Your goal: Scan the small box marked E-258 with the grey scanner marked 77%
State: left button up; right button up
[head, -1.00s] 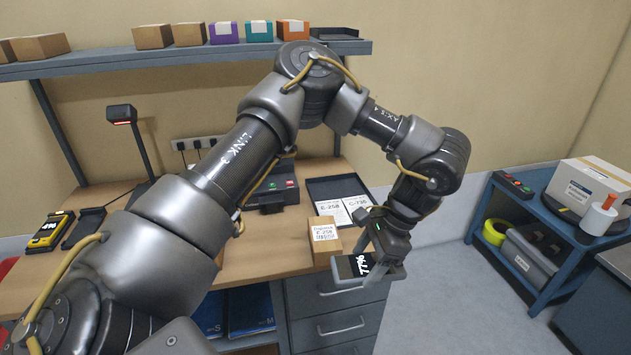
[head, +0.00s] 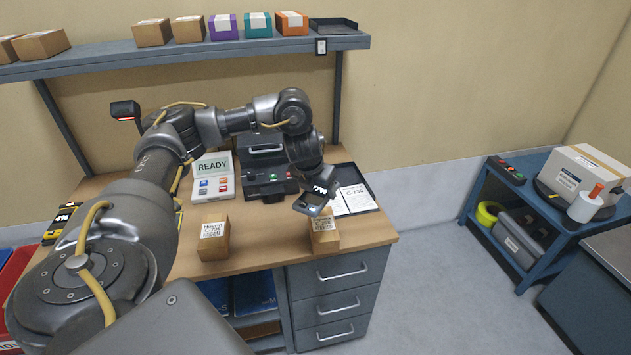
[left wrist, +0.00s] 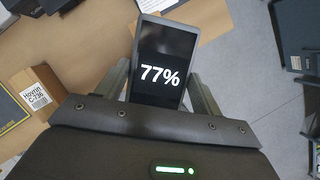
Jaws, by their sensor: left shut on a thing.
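The grey scanner marked 77% (head: 323,187) is in my left gripper (head: 312,203), which is shut on it. Its lit display faces the camera in the left wrist view (left wrist: 160,75). The small box marked E-258 (head: 324,241) stands upright near the front right of the desk, its label facing me. The scanner is just above and behind this box in the head view and overlaps its top edge; I cannot tell the exact gap. My right gripper is not in view.
A similar box marked C-736 (head: 213,243) stands to the left; it also shows in the left wrist view (left wrist: 38,97). Behind are a READY panel (head: 213,180), a dark device with buttons (head: 268,180) and a tray (head: 366,178) with papers. Open floor lies right.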

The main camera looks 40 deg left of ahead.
aim_at(315, 191)
pick_arm(q)
jog(key=shift+w+a+r+m, duration=0.1)
jog(key=shift+a+r+m, duration=0.05)
jog(key=shift+a+m, duration=0.3)
jog(key=shift+f+b, duration=0.5)
jog(key=shift+b, duration=0.05)
notch_tip(315, 191, down, 2)
jog(key=shift+f+b, duration=0.1)
jog(key=shift+b, duration=1.1)
